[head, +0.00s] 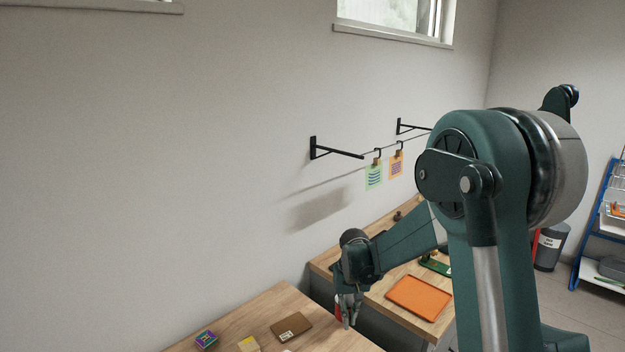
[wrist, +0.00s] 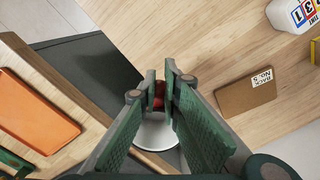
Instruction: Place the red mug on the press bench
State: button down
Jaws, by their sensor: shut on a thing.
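My gripper (head: 349,318) is low near the gap between two wooden benches. In the wrist view its fingertips (wrist: 160,90) are shut on a small red part of what appears to be the red mug (wrist: 158,95). A round white surface (wrist: 155,133) shows below the fingers; I cannot tell whether it is the mug's inside or another thing. In the head view a sliver of red (head: 337,312) shows beside the fingers; the rest is hidden. The farther bench (head: 376,298), with an orange tray (head: 420,298) and a green device (head: 434,264), looks like the press bench.
A white labelled container (wrist: 295,12) shows in the wrist view. A dark gap (wrist: 92,75) separates the benches. Cards (head: 374,176) hang on the wall line.

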jog(key=d+f+m, duration=0.1)
jog(key=d, duration=0.8)
jog(key=shift+w+d+f, duration=0.25)
jog(key=shift+d+f, duration=0.1)
jog(key=shift+f, duration=0.05)
jog(key=w+d+r+m+p, duration=0.2)
jog(key=w+d+r+p, duration=0.2)
jog(key=d, duration=0.4)
jog(key=w+d+r+m+p, duration=0.1)
jog(key=w+d+r+p, duration=0.3)
jog(key=d, duration=0.3)
jog(key=shift+w+d+r+m, duration=0.3)
jog(key=shift+w+d+m, duration=0.1)
jog(key=shift+w, duration=0.25)
jog(key=shift+f, duration=0.15)
jog(key=shift+f+b, duration=0.55)
jog(key=shift+f, duration=2.7)
jog(key=shift+f+b, duration=0.3)
jog(key=shift+f, duration=0.1)
jog(key=c, duration=2.5)
grip_release()
